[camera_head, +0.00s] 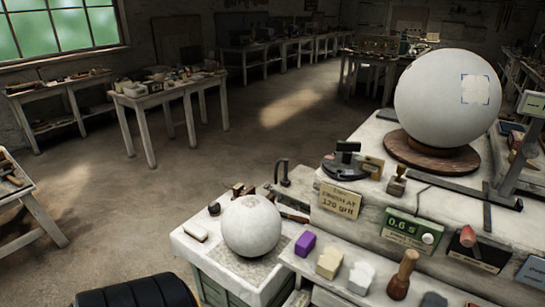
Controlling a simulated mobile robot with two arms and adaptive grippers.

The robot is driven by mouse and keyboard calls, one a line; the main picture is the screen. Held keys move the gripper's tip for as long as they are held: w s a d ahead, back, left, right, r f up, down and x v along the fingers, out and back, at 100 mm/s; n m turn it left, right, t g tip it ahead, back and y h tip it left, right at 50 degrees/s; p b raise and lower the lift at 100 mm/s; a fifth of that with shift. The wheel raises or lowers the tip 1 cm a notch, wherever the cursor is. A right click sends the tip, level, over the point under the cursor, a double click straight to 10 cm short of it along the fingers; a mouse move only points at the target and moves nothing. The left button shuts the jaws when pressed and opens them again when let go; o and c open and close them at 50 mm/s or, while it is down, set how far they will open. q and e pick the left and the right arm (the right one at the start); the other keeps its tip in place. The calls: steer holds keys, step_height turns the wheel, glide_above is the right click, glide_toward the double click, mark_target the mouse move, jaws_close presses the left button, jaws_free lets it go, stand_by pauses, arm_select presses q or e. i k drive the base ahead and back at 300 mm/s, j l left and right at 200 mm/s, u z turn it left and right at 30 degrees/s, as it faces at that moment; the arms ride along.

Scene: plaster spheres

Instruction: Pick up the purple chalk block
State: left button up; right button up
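The purple chalk block (305,244) is a small block near the left end of the lower ledge of the white workbench. It sits just right of the smaller grey plaster sphere (251,226), with a small gap between them. Nothing covers the block from this side. A cream block (329,263) and a white block (361,277) lie to its right along the same ledge. Neither of my grippers shows in the head view.
A wooden-handled tool (403,274) stands farther right on the ledge. A large plaster sphere (448,98) rests on a round wooden base (431,155) above. Signs, including a green display (410,228), line the bench front. The floor (130,215) to the left is open.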

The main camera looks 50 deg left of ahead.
mark_target(307, 241)
steer(key=u, duration=1.4)
